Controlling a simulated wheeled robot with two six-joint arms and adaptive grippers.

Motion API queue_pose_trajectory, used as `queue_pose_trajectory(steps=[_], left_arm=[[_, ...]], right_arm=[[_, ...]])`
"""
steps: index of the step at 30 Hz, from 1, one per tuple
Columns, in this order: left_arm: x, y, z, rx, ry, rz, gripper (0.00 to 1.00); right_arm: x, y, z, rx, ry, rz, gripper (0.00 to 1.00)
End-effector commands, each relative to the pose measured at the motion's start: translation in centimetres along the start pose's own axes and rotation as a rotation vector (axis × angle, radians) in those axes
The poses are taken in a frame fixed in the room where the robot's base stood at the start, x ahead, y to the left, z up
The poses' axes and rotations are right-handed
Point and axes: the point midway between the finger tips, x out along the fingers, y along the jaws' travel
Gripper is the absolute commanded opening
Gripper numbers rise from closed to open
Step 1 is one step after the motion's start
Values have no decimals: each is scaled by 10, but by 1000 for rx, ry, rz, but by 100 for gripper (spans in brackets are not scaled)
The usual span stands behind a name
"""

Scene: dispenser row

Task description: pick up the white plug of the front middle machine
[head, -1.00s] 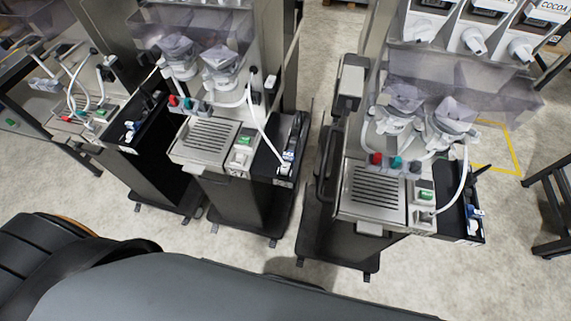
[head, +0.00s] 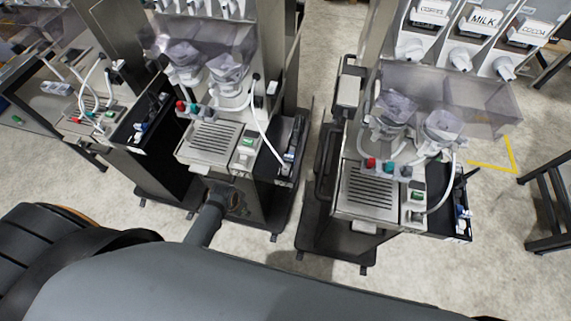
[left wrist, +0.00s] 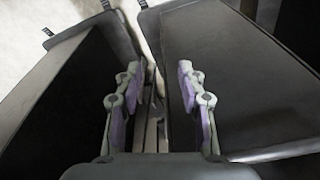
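The middle machine (head: 213,138) has a white cable (head: 262,130) that drops from its upper right into a black side tray (head: 290,172). The cable's lower end, where a small white plug (head: 284,168) seems to sit, is too small to make out clearly. My left arm reaches up in front of that machine's dark lower cabinet, below and left of the tray. In the left wrist view my left gripper (left wrist: 158,72) is open and empty, its padded fingers apart. No plug shows between them. My right gripper is out of view.
Another machine (head: 370,190) stands to the right and one more (head: 85,118) to the left. Dark cabinet bodies (left wrist: 235,75) flank a narrow gap in the left wrist view. Pale floor (head: 265,255) is clear in front of the machines.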

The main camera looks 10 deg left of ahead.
Motion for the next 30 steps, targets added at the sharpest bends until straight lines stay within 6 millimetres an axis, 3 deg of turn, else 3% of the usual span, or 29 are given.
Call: queue_pose_trajectory(steps=[1, 3, 6, 12, 17, 24, 30], left_arm=[[-38, 0, -22, 37, 18, 9, 40], [-79, 3, -42, 90, 29, 26, 40], [-128, 8, -59, 156, 43, 42, 40], [-210, 18, -75, 272, 65, 62, 40], [-227, 29, -111, 563, 85, 170, 40], [-272, 47, -158, 1055, 174, 327, 40], [-287, 52, -169, 1222, 213, 374, 40]], right_arm=[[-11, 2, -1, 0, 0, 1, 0], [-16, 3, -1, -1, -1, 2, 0], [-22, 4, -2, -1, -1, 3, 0], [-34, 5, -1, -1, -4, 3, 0], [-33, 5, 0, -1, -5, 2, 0], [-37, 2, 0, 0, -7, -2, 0], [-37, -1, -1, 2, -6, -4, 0]])
